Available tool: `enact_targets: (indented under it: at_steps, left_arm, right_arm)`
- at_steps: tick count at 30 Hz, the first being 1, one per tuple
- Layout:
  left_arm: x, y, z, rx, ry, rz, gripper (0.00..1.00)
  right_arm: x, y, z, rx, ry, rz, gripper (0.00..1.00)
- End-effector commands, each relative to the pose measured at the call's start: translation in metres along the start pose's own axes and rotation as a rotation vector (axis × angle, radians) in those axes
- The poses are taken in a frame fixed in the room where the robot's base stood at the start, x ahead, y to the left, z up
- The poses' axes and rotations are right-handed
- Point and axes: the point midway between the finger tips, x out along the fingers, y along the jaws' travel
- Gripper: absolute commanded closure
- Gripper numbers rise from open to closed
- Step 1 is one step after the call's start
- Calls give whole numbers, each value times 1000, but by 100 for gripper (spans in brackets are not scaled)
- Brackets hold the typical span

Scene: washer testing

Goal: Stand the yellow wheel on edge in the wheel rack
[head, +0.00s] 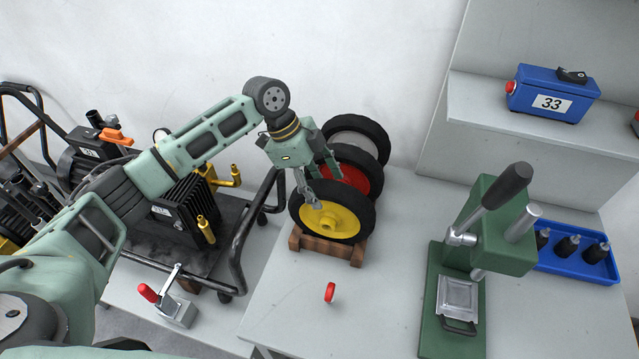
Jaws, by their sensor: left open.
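The yellow wheel (346,219), a black tyre with a yellow hub, stands on edge and leans slightly in the front of the wooden wheel rack (311,245). A red-hubbed wheel (369,178) and a grey-hubbed wheel (366,127) stand behind it. My left gripper (322,190) is open at the upper left rim of the yellow wheel, its fingers in front of and behind the tyre. I cannot tell whether they touch it. My right gripper is not in view.
A green press (475,240) with a lever stands to the right on the table. A blue tray (575,262) with dark parts is beyond it. A small red disc (330,292) lies in front of the rack. A black cart (190,235) with equipment stands left.

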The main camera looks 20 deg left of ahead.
Motion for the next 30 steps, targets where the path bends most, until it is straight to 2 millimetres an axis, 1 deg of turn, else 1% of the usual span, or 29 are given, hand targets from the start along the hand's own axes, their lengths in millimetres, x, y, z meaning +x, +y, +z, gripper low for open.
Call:
enact_targets:
  at_steps: [1, 4, 8, 15, 18, 21, 25, 30]
  left_arm:
    - [2, 1, 2, -2, -5, 4, 40]
    - [-2, 1, 2, -2, -4, 3, 40]
    - [-18, 0, 1, -1, -3, 0, 40]
    - [-71, -1, 0, 0, -1, -3, 40]
    - [-90, -1, 1, 0, -1, -3, 40]
    - [-105, 0, 0, 0, 0, -1, 40]
    - [-117, -1, 0, 0, 0, -1, 40]
    - [-120, 0, 0, 0, 0, 1, 40]
  right_arm:
    - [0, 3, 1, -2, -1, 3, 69]
    - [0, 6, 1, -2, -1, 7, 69]
    - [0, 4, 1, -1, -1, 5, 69]
    - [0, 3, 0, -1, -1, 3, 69]
    - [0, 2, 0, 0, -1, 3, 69]
    - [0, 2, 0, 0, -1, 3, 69]
    - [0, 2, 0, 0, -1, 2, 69]
    - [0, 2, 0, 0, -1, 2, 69]
